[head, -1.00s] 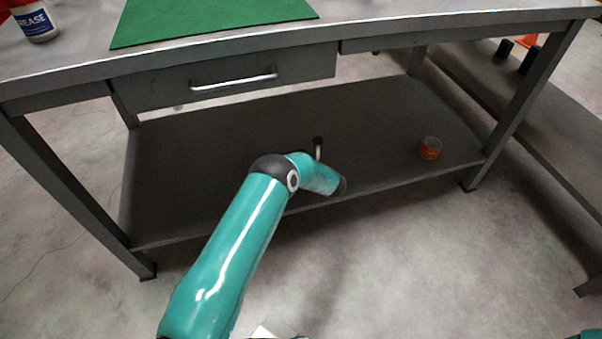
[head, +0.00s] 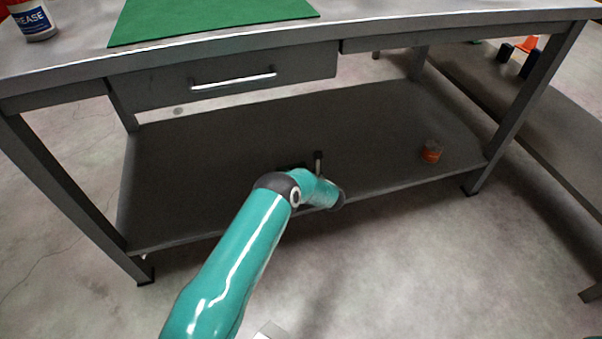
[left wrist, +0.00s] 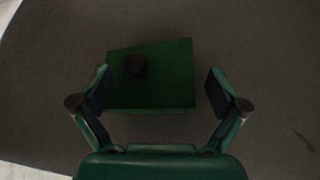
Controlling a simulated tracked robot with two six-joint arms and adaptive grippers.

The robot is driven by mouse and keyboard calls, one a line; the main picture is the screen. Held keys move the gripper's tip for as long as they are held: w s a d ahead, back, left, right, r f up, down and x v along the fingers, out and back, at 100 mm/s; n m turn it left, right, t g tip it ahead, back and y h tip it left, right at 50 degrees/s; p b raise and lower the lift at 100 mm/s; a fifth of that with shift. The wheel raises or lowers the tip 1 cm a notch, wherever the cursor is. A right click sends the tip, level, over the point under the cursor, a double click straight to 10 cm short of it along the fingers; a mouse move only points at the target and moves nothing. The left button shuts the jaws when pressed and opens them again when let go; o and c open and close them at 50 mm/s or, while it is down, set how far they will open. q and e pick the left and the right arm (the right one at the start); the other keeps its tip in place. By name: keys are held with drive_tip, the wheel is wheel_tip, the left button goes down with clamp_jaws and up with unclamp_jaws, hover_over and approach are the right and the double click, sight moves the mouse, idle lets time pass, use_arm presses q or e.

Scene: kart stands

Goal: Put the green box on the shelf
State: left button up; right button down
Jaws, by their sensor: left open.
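The green box (left wrist: 165,88), with a round black knob (left wrist: 135,66) on it, sits on the dark grey lower shelf (left wrist: 255,75) in the left wrist view. My left gripper (left wrist: 159,90) is open, with one finger on each side of the box. The left finger is close to the box's left edge; a gap shows at the right finger. I cannot tell whether either touches. My right gripper is not in view.
An orange-and-clear jar (head: 432,152) stands at the shelf's right. The tabletop (head: 400,25) with a closed drawer (head: 225,85) hangs above the shelf. A grease bottle (head: 33,20) and a green mat (head: 210,18) are on top. A bench (head: 520,110) stands right.

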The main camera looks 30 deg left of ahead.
use_arm(q)
drive_tip(key=shift+s+d+r+p, duration=0.2)
drive_tip(key=shift+d+r+p, duration=0.1)
drive_tip(key=shift+d, duration=0.1)
drive_tip(key=p+v, duration=0.3)
drive_tip(key=v, duration=0.7)
drive_tip(key=s+d+f+n+g+h, duration=0.4)
drive_tip(key=s+f, duration=0.1)
drive_tip(key=s, duration=0.5)
drive_tip(key=s+d+f+n+g+h, duration=0.3)
drive_tip(key=s+d+f+g, duration=0.15)
drive_tip(key=s, duration=0.55)
drive_tip(key=s+d+r+n+t+h, duration=0.1)
drive_tip(key=s+d+r+n+h, duration=0.2)
drive_tip(key=n, duration=0.8)
drive_tip(key=s+d+r+n+t+h, duration=0.1)
drive_tip(key=s+d+r+n+h, duration=0.2)
drive_tip(key=s+d+n, duration=0.5)
drive_tip(key=s+n+h, duration=0.1)
drive_tip(key=s+n, duration=0.1)
drive_tip(key=n, duration=0.2)
drive_tip(key=shift+d+h+p, duration=0.15)
drive_tip(key=shift+h+p, duration=0.15)
drive_tip(key=shift+h, duration=0.1)
